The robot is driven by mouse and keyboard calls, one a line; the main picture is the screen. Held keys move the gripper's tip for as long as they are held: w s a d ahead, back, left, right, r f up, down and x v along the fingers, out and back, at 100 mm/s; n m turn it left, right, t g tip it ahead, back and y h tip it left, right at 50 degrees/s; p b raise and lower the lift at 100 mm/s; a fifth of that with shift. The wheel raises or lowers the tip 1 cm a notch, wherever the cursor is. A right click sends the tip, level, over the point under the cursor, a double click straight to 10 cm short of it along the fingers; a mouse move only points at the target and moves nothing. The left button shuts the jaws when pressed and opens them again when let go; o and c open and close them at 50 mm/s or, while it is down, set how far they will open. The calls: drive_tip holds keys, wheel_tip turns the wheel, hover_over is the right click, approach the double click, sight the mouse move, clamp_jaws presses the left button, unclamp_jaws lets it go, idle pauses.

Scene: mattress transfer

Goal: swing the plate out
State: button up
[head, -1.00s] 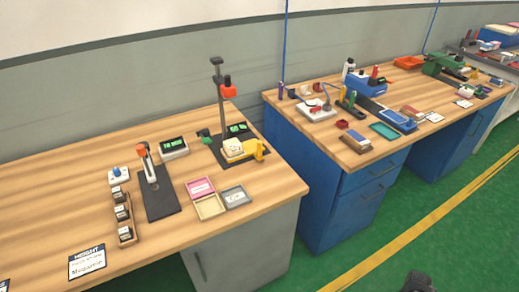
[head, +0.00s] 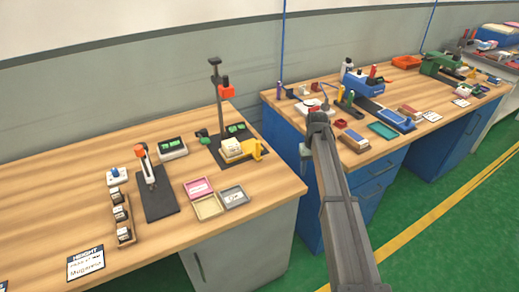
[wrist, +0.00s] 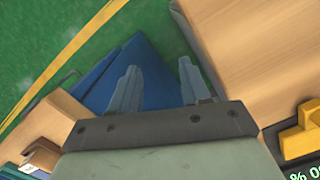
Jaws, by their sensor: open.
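A test stand (head: 220,105) with a tall post and a red-orange head stands at the back of the left bench. At its foot are a dark base, a yellow curved part (head: 256,150) and a pale block (head: 232,147). I cannot tell which part is the plate. The yellow part also shows at the right edge of the wrist view (wrist: 300,142). My gripper (wrist: 158,78) has its two grey fingers apart with nothing between them. It is over the gap between the benches, away from the yellow part. In the head view I cannot make out its fingers.
The left bench (head: 60,185) also holds a black-based stand (head: 156,195), small trays (head: 208,207) and a rack of weights (head: 121,220). The right bench on blue cabinets (head: 372,190) is crowded. The gap between the benches shows green floor.

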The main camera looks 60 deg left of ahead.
drive_tip(key=s+a+r+n, duration=0.1)
drive_tip(key=s+a+r, duration=0.5)
drive_tip(key=a+r, duration=0.3)
wheel_tip(320, 180, up, 9)
drive_tip(key=n+y, duration=0.1)
drive_tip(key=n, duration=0.1)
hover_over(258, 148)
drive_tip(key=shift+t, duration=0.3)
drive_tip(key=f, duration=0.9)
drive_tip(key=a+f, duration=0.1)
drive_tip(key=f, duration=0.3)
drive_tip(key=shift+w+f, duration=0.25)
drive_tip(key=shift+c, duration=0.2)
clamp_jaws()
